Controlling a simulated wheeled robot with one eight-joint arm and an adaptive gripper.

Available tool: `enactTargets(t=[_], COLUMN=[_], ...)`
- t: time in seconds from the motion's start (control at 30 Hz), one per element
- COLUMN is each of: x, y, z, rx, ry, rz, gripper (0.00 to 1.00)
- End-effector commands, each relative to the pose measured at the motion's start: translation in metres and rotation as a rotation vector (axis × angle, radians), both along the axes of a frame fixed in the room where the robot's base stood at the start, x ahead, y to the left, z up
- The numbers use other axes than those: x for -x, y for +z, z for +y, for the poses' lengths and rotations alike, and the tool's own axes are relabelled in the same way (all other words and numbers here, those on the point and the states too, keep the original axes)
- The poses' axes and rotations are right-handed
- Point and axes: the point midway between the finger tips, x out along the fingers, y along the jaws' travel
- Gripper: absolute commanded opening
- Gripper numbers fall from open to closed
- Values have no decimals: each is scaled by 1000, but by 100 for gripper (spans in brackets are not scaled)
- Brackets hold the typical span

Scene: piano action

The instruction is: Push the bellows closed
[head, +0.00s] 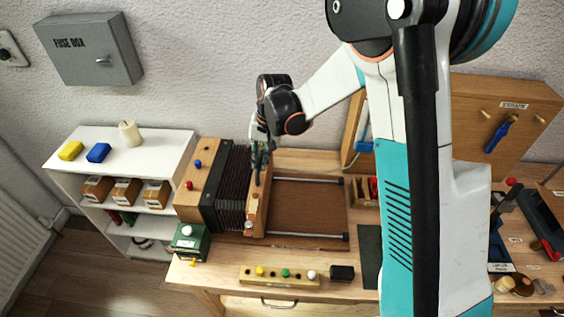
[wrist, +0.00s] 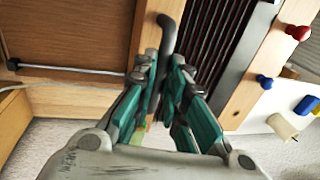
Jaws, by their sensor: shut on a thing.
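The bellows (head: 234,180) is a block of dark, narrow pleats between a fixed wooden end with a red and a blue knob and a wooden moving board (head: 256,216). Its pleats also show in the wrist view (wrist: 212,38). A grey bar handle (wrist: 168,36) stands on the moving board. My gripper (head: 260,158) is at the board's far part. In the wrist view my gripper (wrist: 163,68) is shut on the handle, with one finger on each side. The pleats sit close together; the fingers hide part of the handle.
Two metal rails (head: 306,236) run over a bare brown bed (head: 305,205) to the right of the board. A green box (head: 190,242) and a strip of coloured knobs (head: 279,277) are at the front. A white shelf (head: 140,150) stands left. My arm hides the middle right.

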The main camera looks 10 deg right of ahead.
Motion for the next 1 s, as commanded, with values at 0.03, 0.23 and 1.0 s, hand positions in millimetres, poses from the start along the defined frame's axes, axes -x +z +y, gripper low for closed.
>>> enactTargets(t=[0.03,0.23,1.0], x=[-3,-11,-13], y=[-1,0,1], z=[12,33,37], rx=[-3,-2,-2], ry=[4,2,0], rz=[-1,-1,-2], gripper=[0,0,32])
